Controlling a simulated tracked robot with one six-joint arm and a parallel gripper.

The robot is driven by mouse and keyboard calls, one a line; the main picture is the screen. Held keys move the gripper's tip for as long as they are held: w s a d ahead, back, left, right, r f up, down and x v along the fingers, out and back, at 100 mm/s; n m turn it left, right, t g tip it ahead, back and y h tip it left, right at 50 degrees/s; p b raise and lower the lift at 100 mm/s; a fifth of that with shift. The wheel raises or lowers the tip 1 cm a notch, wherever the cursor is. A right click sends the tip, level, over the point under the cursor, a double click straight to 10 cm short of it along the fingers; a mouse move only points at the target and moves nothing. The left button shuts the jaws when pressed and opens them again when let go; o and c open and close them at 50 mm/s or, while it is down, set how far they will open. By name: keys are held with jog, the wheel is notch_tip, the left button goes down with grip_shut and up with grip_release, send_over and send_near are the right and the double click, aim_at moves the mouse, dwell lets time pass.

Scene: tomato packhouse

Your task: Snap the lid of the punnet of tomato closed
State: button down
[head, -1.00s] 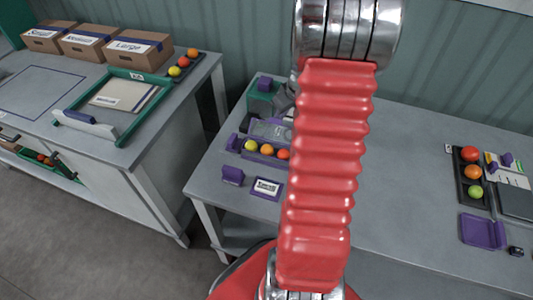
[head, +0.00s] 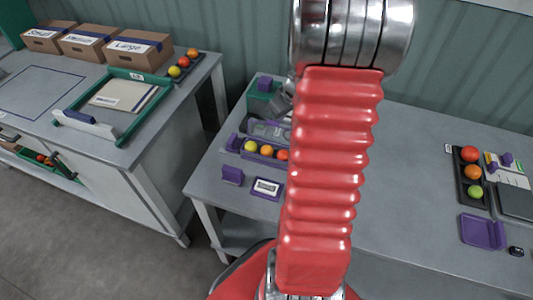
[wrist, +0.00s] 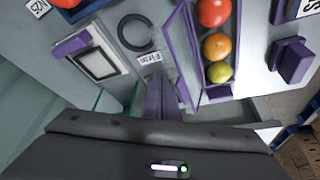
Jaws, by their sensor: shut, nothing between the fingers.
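In the head view a clear, greyish container (head: 268,129) sits behind the colour row on the table, partly hidden by my arm. I cannot tell how far the lid is open, or whether the fingers touch it.
A purple holder (wrist: 182,50) with red, orange and yellow tomatoes (wrist: 217,46) lies beside the gripper. A small display (head: 267,187), a purple block (head: 232,175) and a dark ring (wrist: 137,32) are near. A tomato rack (head: 458,178) and purple tray (head: 482,232) stand right; the table's middle right is clear.

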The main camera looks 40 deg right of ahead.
jog(key=shift+s+a+r, duration=0.15)
jog(key=shift+s+a, duration=0.1)
jog(key=shift+a, duration=0.3)
jog(key=shift+s+a+r, duration=0.15)
jog(key=shift+s+a, duration=0.1)
jog(key=shift+a, duration=0.25)
jog(key=shift+s+a+r, duration=0.25)
jog(key=shift+s+a, duration=0.2)
jog(key=shift+a, duration=0.35)
jog(key=shift+r, duration=0.1)
notch_tip(320, 180, up, 8)
dwell(1.2)
dwell(0.5)
